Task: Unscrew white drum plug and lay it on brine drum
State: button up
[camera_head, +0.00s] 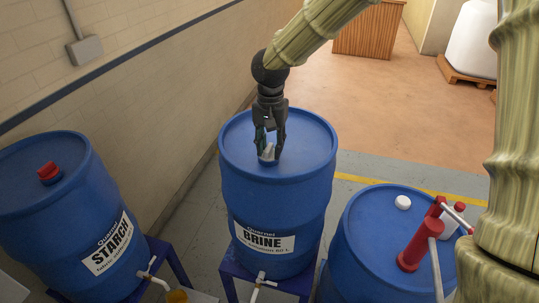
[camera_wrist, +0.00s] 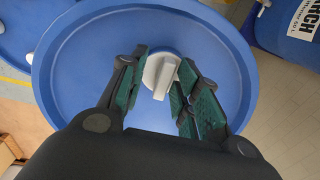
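The white plug (camera_head: 267,155) with a raised grip bar sits on the top of the blue brine drum (camera_head: 300,130), near the lid's front edge. In the wrist view the plug (camera_wrist: 161,79) shows between the two green-padded fingers. My gripper (camera_head: 268,140) points down over it and is open. The fingers stand on both sides of the bar, with a visible gap on the left; the right finger is close to it or overlaps it in view. Whether the plug is loose in its hole cannot be seen. The brine drum's lid (camera_wrist: 90,75) is otherwise bare.
A starch drum (camera_head: 85,215) with a red plug (camera_head: 49,172) stands left. A third blue drum (camera_head: 365,235) at right carries a red hand pump (camera_head: 415,247) and a small white cap (camera_head: 403,202). The wall (camera_head: 150,90) runs close on the left.

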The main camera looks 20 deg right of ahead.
jog(key=shift+w+f, duration=0.55)
jog(key=shift+w, duration=0.35)
grip_shut()
jog(key=shift+s+r, duration=0.25)
jog(key=shift+s, duration=0.1)
jog(key=shift+w+n+p, duration=0.15)
jog(key=shift+n+p, duration=0.35)
jog(key=shift+n, duration=0.1)
jog(key=shift+a+n+p, duration=0.1)
jog(key=shift+n+p, duration=0.2)
jog(key=shift+n, duration=0.5)
jog(key=shift+f+n, duration=0.1)
jog(key=shift+n, duration=1)
jog(key=n, duration=0.4)
jog(key=shift+n, duration=0.7)
